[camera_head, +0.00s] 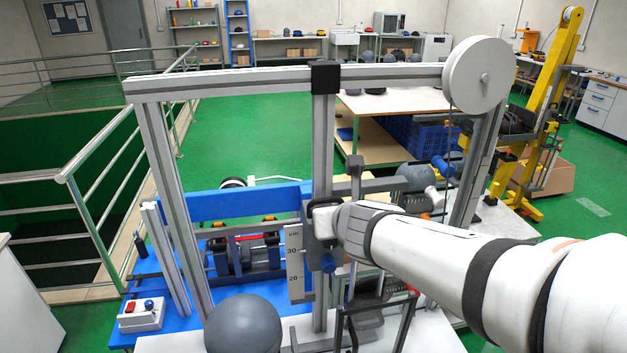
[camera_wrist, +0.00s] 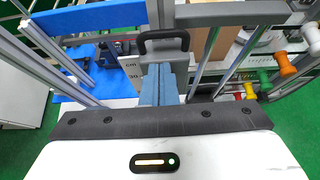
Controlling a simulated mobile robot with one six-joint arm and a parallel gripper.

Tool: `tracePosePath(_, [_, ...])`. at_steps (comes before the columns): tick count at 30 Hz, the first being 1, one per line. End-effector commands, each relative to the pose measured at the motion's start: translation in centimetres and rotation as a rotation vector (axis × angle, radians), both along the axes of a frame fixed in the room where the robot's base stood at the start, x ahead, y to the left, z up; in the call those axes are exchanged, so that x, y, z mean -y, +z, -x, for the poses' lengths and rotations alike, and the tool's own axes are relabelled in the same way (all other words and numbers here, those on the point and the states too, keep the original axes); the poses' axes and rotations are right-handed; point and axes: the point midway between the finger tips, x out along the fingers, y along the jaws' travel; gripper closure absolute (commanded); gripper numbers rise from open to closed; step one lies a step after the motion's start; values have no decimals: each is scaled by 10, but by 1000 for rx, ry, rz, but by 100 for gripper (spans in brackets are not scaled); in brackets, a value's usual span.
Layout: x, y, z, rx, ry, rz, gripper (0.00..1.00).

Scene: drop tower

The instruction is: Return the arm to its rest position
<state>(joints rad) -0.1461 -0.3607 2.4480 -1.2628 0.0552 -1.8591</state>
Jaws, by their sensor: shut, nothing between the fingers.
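My arm (camera_head: 440,255) reaches in from the right of the head view, its white wrist ending close to the upright post of the drop tower frame (camera_head: 323,130). My gripper (camera_wrist: 160,72) shows in the wrist view as two blue-grey fingers pressed together with nothing between them. They point at the carriage with a black handle (camera_wrist: 163,36), which lies just past the fingertips in that picture. I cannot tell whether the fingers touch the carriage. In the head view my wrist hides the fingers.
A large white pulley wheel (camera_head: 478,76) sits at the frame's upper right. A dark grey ball (camera_head: 243,325) is at the front. A scale plate (camera_head: 294,262) stands beside the post. A control box (camera_head: 141,315) is at the lower left. Metal railings (camera_head: 95,165) run along the left.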

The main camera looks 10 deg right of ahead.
Motion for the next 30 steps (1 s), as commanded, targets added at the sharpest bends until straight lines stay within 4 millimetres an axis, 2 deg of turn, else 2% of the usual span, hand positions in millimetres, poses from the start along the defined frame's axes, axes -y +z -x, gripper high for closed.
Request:
tracePosePath(1, [1, 6, 3, 1, -1, 0, 100])
tracePosePath(5, [5, 5, 7, -4, -33, -29, 100])
tracePosePath(8, [18, 0, 12, -20, -163, -149, 100])
tracePosePath(14, [61, -26, 38, -71, -721, -680, 100])
tracePosePath(19, [83, -59, 77, -95, -1269, -1180, 100])
tracePosePath(24, [80, -92, 122, -100, -1822, -1619, 100])
tracePosePath(27, [70, -105, 144, -95, -2109, -1802, 100])
tracePosePath(30, [60, -112, 159, -89, -2324, -1917, 100])
